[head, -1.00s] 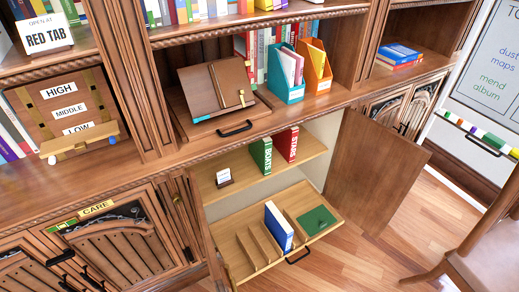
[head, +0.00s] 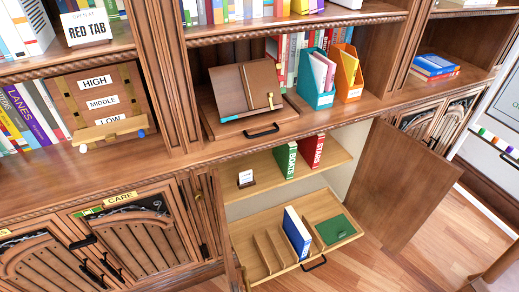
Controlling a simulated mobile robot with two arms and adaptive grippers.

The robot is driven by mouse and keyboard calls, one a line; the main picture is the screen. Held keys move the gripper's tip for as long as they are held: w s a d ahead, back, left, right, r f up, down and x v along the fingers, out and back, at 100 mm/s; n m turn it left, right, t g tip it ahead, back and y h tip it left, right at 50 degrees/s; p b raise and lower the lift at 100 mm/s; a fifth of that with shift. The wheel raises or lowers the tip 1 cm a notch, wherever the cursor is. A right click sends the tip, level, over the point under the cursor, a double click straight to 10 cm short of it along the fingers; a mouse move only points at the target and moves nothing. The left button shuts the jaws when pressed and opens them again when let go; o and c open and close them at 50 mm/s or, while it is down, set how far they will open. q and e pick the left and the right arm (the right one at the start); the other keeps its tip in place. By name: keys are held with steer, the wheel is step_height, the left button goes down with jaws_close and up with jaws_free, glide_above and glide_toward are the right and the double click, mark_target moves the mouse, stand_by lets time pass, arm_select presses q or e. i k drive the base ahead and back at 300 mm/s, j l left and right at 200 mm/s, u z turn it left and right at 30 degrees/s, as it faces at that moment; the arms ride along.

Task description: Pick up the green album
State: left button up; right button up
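A flat green item (head: 335,229) lies at the right end of a pulled-out wooden tray (head: 262,284) in the open lower cupboard. A green book (head: 286,161) marked "BOATS" stands upright on the shelf above, left of a red book (head: 311,151) marked "STAIRS". I cannot tell for sure which green one is the album; the flat one has no readable label. Neither of my grippers is in view.
A blue book (head: 297,233) leans between dividers in the tray. The open cupboard door (head: 400,190) sticks out to the right. A small card (head: 246,178) stands on the cupboard shelf. A wooden stand (head: 245,92) sits on the counter above. Wood floor shows at lower right.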

mark_target(284, 155)
steer(key=i+l+u, duration=0.15)
steer(key=l+u, duration=0.15)
steer(key=i+l+u, duration=0.1)
steer(key=l+u, duration=0.2)
steer(key=l, duration=0.2)
steer(key=i+l+u, duration=0.1)
steer(key=l+u, duration=0.2)
steer(key=l, duration=0.15)
